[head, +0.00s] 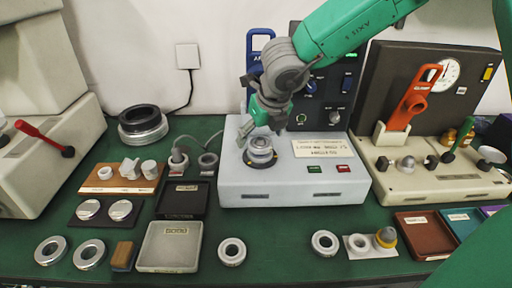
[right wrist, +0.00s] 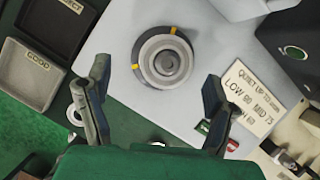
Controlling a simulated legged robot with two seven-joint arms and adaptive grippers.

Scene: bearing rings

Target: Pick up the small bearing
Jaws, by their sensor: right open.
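My right gripper (head: 262,138) is above the pale test machine (head: 340,190), pointing down, open and empty. In the right wrist view its two fingers (right wrist: 156,88) stand wide apart, with the machine's round spindle (right wrist: 164,62) between and beyond them. A silver ring-shaped piece (head: 260,152) sits on that spindle; I cannot tell whether it is a separate bearing. A small ring (head: 359,243) lies on a white plate at the front right. Larger bearing rings lie on the green table, at the front middle (head: 232,251), right (head: 325,243) and left (head: 51,250). My left gripper is not in view.
A labelled grey tray (head: 170,246) and a black tray (head: 183,200) lie left of the machine. A wooden board (head: 122,178) holds small white parts. A second machine (head: 440,185) with an orange handle stands right, a red tray (head: 421,236) before it.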

